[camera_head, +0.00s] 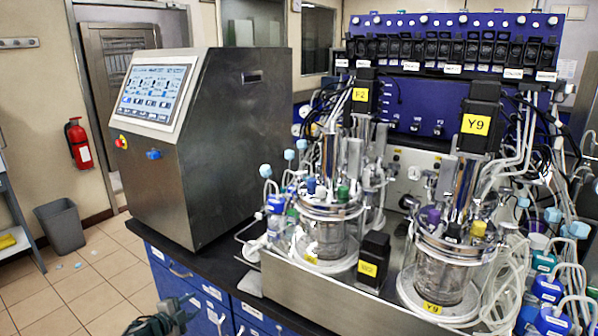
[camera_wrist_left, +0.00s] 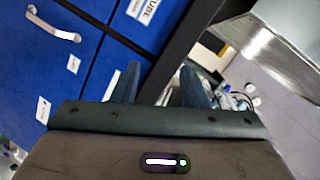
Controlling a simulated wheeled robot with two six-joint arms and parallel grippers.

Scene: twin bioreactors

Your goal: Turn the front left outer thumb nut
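Two glass bioreactors with metal head plates stand on the bench. The left bioreactor (camera_head: 328,240) has blue and green caps on top, and the right bioreactor (camera_head: 445,275) has purple and yellow ones. The thumb nuts on their head plates are too small for me to single out the front left outer one. My left gripper (camera_head: 165,318) is low at the bottom left, in front of the blue cabinets and well away from the bioreactors. In the left wrist view its two fingers (camera_wrist_left: 160,72) are apart with nothing between them. My right gripper is not in view.
A steel control cabinet with a screen (camera_head: 215,140) stands left of the bioreactors. Blue drawers (camera_head: 190,290) lie under the dark bench edge. Tubes and blue-capped bottles (camera_head: 548,290) crowd the right side. A black box (camera_head: 374,260) stands between the vessels.

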